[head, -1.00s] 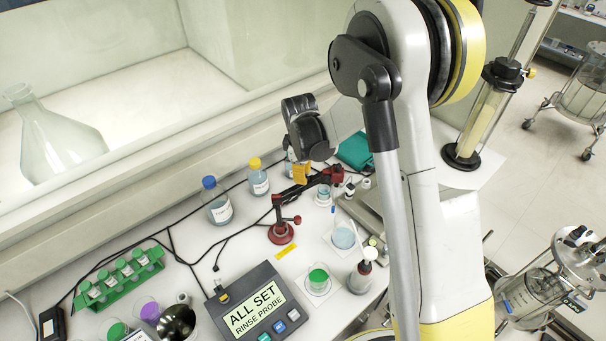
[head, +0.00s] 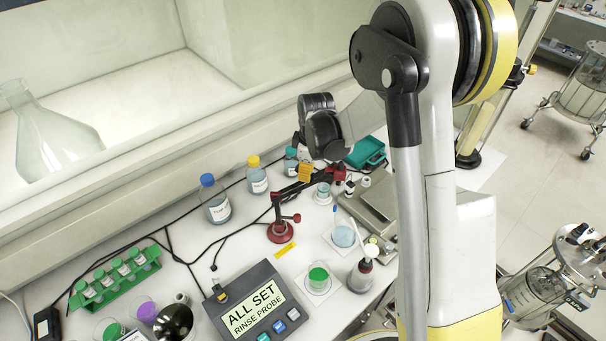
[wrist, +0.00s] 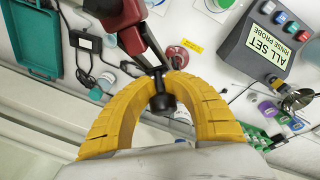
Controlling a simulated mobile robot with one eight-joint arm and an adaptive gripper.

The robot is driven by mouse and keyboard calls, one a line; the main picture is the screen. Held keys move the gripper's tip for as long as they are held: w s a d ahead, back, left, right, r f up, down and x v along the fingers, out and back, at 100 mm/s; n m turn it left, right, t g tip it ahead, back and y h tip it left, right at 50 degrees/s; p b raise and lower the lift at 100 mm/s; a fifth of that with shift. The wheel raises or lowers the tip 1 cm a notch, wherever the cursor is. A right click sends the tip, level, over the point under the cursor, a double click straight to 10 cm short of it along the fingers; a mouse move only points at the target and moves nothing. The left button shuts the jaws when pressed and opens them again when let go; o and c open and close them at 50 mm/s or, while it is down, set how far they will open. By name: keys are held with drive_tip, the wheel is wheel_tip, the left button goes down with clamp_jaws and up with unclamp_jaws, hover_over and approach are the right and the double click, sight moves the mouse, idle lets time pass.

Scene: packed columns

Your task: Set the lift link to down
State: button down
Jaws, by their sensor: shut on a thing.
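The lift link is a dark red jointed arm (head: 322,178) on a red stand with a round base (head: 281,232). It reaches right from the post, roughly level and slightly raised at its far end. A clear cup with pale liquid (head: 323,193) stands below that end. In the wrist view the red link (wrist: 122,14) comes down from the top to a black knob (wrist: 161,103). My gripper (head: 306,172) is at the link; in the wrist view its yellow fingers (wrist: 163,85) curve closed around the knob. My fingers partly hide the link.
A meter (head: 254,309) reads "ALL SET RINSE PROBE". Blue-capped (head: 215,200) and yellow-capped (head: 257,175) bottles stand behind the stand. Cables cross the bench.

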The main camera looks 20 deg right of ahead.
drive_tip(key=s+d+f+t+y+b, duration=0.2)
drive_tip(key=d+f+y+b, duration=0.3)
drive_tip(key=f+b, duration=0.4)
drive_tip(key=shift+y+b, duration=0.3)
drive_tip(key=shift+b, duration=2.45)
drive_tip(key=shift+s+d, duration=0.1)
drive_tip(key=c, duration=1.1)
unclamp_jaws()
drive_tip(key=shift+r+m, duration=0.1)
drive_tip(key=shift+m, duration=0.2)
